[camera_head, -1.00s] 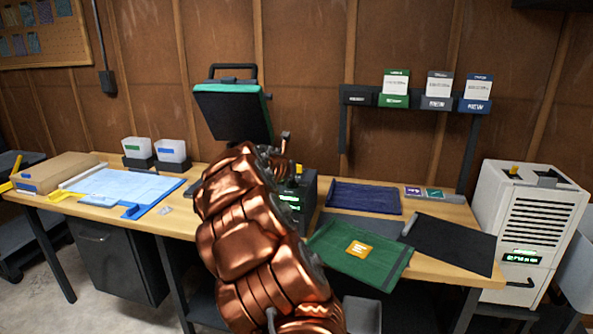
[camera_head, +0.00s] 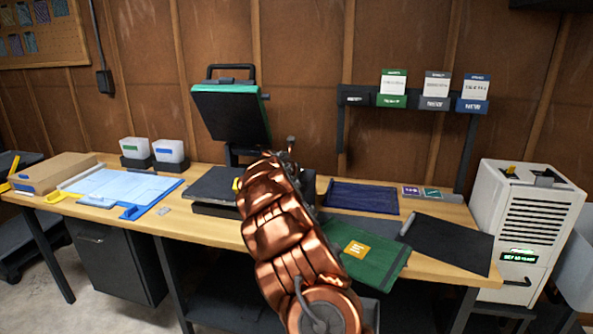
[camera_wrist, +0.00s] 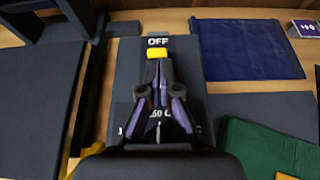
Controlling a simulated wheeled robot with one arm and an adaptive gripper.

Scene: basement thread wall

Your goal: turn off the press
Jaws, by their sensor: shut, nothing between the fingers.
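The press stands open on the bench, its black upper plate (camera_head: 230,112) with a teal edge tilted up above the dark lower plate (camera_head: 212,184). Its control box (camera_head: 308,186) is mostly hidden behind my copper arm in the head view. In the wrist view the dark box top (camera_wrist: 187,72) carries a yellow switch (camera_wrist: 156,54) below a white "OFF" label (camera_wrist: 158,41). My gripper (camera_wrist: 157,66) is shut and empty, its tips at the near side of the yellow switch. I cannot tell whether they touch it. White display text shows partly behind the fingers.
A navy cloth (camera_head: 362,197), a green folded cloth (camera_head: 365,250) and a black sheet (camera_head: 449,243) lie right of the press. A blue cutting mat (camera_head: 125,188) lies left. A card shelf (camera_head: 400,98) stands behind, and a white machine (camera_head: 527,225) stands at the right.

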